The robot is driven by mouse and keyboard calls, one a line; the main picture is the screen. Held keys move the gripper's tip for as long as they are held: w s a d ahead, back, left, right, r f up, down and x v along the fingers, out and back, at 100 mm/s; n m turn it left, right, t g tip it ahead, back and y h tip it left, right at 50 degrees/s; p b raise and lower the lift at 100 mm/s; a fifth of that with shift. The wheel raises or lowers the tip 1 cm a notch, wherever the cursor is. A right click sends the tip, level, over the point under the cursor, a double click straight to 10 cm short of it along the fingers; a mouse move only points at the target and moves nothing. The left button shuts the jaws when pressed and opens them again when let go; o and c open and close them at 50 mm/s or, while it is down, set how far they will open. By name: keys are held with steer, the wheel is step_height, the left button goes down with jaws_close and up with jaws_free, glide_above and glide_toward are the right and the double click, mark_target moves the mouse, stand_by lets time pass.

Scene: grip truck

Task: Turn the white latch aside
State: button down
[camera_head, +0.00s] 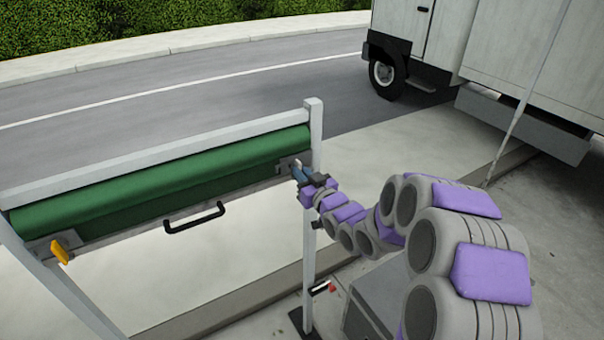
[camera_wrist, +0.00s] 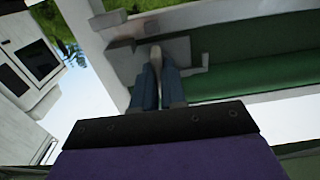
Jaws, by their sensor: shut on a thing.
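The white latch (camera_wrist: 156,56) shows in the wrist view between the tips of my gripper's blue fingers, in front of a grey plate. In the head view the latch (camera_head: 298,162) is a small pale spot at the right end of the green roll, beside the right post. My gripper (camera_wrist: 157,78) is shut on the latch; in the head view the gripper (camera_head: 299,170) reaches the plate from the right. The lower part of the latch is hidden by the fingers.
A green roll (camera_head: 160,180) hangs in a white frame with a black handle (camera_head: 195,217) below it. A yellow latch (camera_head: 60,251) sits at the left end. The right post (camera_head: 309,230) stands close to my arm. A truck (camera_head: 480,50) is parked behind.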

steer(key=c, duration=1.5)
jaws_free()
steer(key=o, duration=0.3)
steer(key=shift+w+a, duration=0.1)
steer(key=shift+w, duration=0.05)
steer(key=b+v, duration=1.5)
steer(key=v, duration=0.2)
